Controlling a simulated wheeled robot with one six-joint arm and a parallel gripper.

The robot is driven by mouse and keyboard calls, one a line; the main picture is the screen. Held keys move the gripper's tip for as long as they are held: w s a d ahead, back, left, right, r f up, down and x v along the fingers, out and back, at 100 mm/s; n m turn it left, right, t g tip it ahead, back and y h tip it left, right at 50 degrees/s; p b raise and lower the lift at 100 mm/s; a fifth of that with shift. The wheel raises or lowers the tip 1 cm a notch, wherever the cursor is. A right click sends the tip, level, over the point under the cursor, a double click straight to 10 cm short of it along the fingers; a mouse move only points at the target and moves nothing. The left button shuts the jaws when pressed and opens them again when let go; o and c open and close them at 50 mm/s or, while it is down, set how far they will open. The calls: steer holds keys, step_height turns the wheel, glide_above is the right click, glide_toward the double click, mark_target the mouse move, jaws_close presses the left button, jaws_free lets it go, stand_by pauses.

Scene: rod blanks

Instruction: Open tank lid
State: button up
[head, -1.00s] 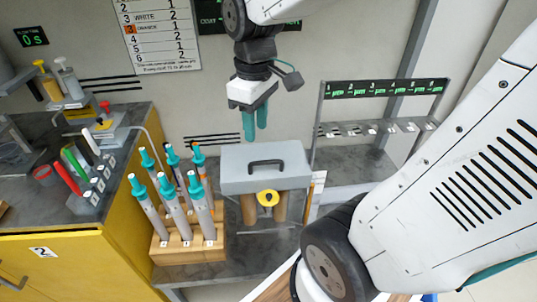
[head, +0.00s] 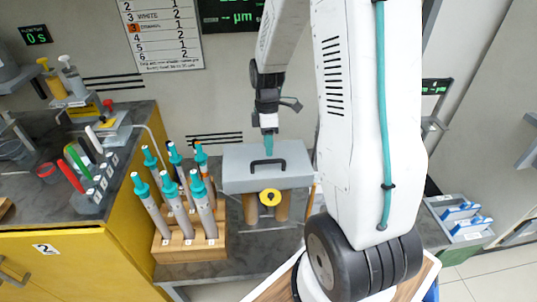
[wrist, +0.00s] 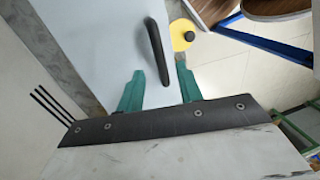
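The tank (head: 232,175) is a grey box with a flat grey lid and a black handle (head: 268,164) on top. It stands on the bench, with brown cylinders and a yellow round part (head: 270,197) at its front. My gripper (head: 269,146) is above the lid, just behind the handle in the head view. In the wrist view my gripper (wrist: 158,90) has its two teal fingers apart, with nothing between them but lid surface and part of the handle (wrist: 156,50). The handle lies ahead of the fingertips, and I cannot tell the height gap.
A wooden rack (head: 190,250) holding several grey tubes with teal tops stands left of the tank. A yellow cabinet (head: 80,265) with coloured pens and bottles is farther left. Blue-and-white holders (head: 462,217) lie at the right. My arm hides part of the middle right.

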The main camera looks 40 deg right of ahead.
steer(key=shift+s+a+f, duration=0.15)
steer(key=shift+f, duration=0.85)
steer(key=shift+s+a+f, duration=0.1)
steer(key=shift+s+f, duration=0.05)
steer(key=shift+f, duration=0.8)
jaws_close()
